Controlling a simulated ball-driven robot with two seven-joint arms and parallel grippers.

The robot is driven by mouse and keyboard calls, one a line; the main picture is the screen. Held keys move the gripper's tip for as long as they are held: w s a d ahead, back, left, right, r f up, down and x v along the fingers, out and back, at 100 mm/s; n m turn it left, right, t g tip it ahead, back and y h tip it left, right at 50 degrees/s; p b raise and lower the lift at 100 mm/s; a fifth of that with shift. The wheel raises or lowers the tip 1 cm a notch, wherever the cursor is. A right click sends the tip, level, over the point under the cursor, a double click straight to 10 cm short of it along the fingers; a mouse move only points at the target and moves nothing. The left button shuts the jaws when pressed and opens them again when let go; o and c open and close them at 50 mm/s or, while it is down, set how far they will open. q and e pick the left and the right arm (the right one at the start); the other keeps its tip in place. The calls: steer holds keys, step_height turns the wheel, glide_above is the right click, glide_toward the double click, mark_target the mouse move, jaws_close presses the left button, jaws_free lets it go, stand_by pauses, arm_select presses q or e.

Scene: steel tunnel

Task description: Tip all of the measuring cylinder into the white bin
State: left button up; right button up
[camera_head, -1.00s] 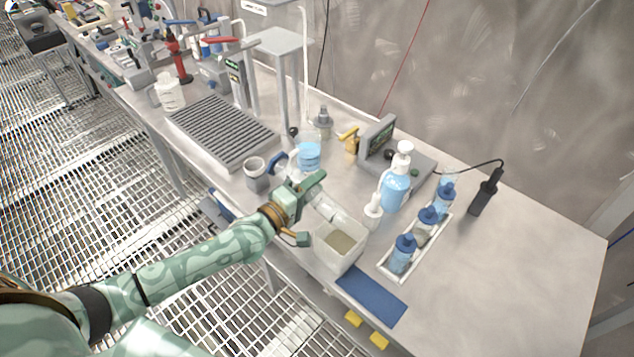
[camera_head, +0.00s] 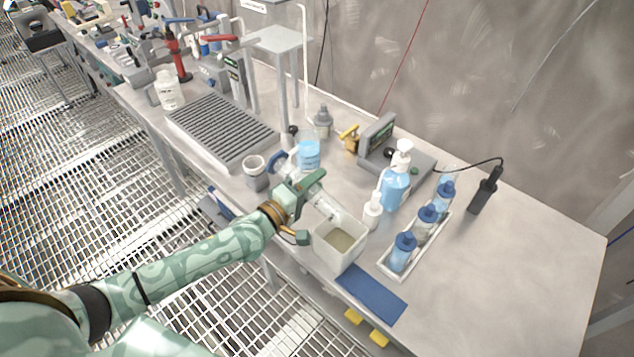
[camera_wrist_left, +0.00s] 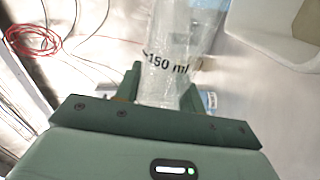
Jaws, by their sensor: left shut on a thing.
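My left gripper (camera_head: 301,212) is shut on the clear measuring cylinder (camera_head: 326,205). The cylinder is tilted, with its far end pointing down to the right over the white bin (camera_head: 359,236). In the left wrist view the cylinder (camera_wrist_left: 178,50) stands between the fingers and shows a "150 ml" mark. The white bin (camera_wrist_left: 262,35) is at the upper right there. The bin holds a greyish-brown content low inside. I cannot tell whether anything is left in the cylinder. My right gripper is not in view.
A grey cup (camera_head: 255,175) and a beaker of blue liquid (camera_head: 308,156) stand behind the gripper. A pump bottle (camera_head: 395,185) and a tray of blue-capped bottles (camera_head: 384,268) are right of the bin. A blue mat (camera_head: 371,294) lies in front.

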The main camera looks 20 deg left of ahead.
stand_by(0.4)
arm_select(q)
steer(key=shift+a+f+n+b, duration=0.15)
steer(key=shift+f+n+b, duration=0.45)
steer(key=shift+b, duration=0.1)
steer(key=shift+w+a+f+n+b, duration=0.2)
steer(key=shift+f+n+b, duration=0.3)
steer(key=shift+n, duration=0.4)
steer(key=shift+r, duration=0.15)
